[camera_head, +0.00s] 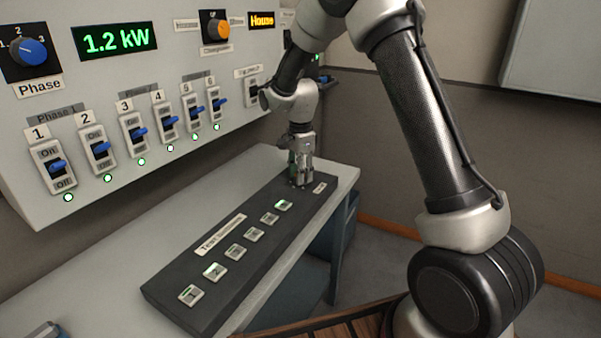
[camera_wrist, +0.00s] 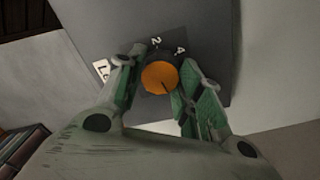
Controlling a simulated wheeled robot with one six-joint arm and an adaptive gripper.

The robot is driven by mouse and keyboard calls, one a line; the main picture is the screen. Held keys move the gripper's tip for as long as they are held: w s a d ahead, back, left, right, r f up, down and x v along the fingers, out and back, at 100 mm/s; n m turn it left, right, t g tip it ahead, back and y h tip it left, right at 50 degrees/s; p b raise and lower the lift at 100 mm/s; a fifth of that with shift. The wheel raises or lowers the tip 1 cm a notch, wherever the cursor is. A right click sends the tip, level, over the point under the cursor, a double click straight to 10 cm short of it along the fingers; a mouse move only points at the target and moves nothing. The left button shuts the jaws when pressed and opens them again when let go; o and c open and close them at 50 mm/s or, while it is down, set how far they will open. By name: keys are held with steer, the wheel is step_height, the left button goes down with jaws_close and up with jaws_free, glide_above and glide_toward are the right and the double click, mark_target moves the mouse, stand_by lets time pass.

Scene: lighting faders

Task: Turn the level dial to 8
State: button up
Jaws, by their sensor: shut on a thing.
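The level dial is an orange round knob (camera_wrist: 159,77) in the wrist view, on the far end of the dark panel. A dark pointer line on it points down and slightly right in that view. The marks 2 and 4 show above it; other marks are hidden behind my fingers. My gripper (camera_wrist: 158,72) is shut on the dial, one finger on each side. In the head view my gripper (camera_head: 300,178) points down at the panel's far end and hides the dial.
The dark panel (camera_head: 170,287) lies on a light desk (camera_head: 90,285), with several lit buttons in a row. A sloped console (camera_head: 185,75) behind carries several blue switches, a blue Phase knob (camera_head: 32,52), an orange knob (camera_head: 216,29) and a green 1.2 kW display (camera_head: 115,39).

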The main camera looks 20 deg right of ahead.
steer(key=shift+m, duration=0.3)
stand_by(0.4)
steer(key=o, duration=1)
steer(key=shift+o, duration=0.2)
step_height(320, 180, up, 12)
